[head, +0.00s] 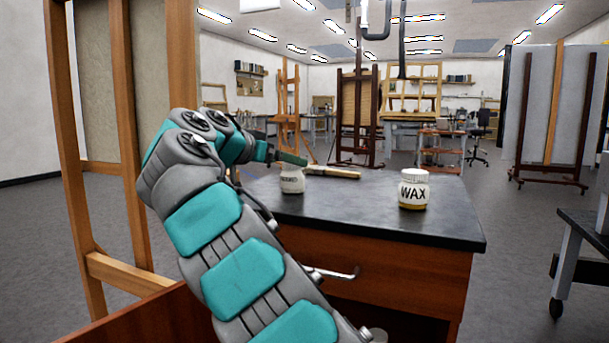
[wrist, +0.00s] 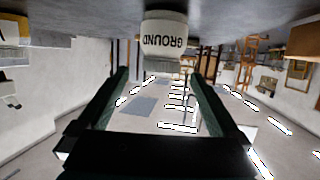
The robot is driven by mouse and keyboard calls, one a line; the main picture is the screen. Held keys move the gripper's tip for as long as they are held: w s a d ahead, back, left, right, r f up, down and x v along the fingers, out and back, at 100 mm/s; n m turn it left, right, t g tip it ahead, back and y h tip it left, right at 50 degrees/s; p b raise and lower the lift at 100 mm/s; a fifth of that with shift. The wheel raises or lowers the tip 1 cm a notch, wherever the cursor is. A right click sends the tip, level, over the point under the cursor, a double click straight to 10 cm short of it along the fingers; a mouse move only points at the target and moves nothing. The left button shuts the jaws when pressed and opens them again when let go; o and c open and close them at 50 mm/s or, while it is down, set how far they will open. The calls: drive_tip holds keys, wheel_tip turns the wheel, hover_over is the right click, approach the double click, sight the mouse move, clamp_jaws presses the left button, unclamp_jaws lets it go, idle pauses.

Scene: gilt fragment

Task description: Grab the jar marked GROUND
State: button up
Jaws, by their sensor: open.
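The white jar marked GROUND (head: 291,181) stands upright on the dark tabletop, partly behind my arm in the head view. In the wrist view, which is upside down, the jar (wrist: 163,42) is at the top middle with its label facing me. My gripper (wrist: 158,76) is open, its two dark fingers spread left and right in that view, with the jar ahead of the gap between them. Nothing is held. In the head view my gripper (head: 292,159) shows at the jar's top; whether it touches cannot be told.
A jar marked WAX (head: 413,190) stands to the right on the same table (head: 350,218). A flat wooden-coloured piece (head: 332,172) lies just right of the GROUND jar. A wooden easel (head: 124,120) stands at the left.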

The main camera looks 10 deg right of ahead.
sight(300, 167)
drive_tip(key=shift+x, duration=1.2)
drive_tip(key=shift+f+x, duration=0.15)
drive_tip(key=shift+x, duration=1.2)
drive_tip(key=shift+f+x, duration=0.15)
drive_tip(key=shift+x, duration=1.2)
drive_tip(key=shift+a, duration=0.1)
drive_tip(key=shift+c, duration=0.3)
drive_tip(key=c, duration=1.5)
clamp_jaws()
drive_tip(key=shift+r, duration=0.15)
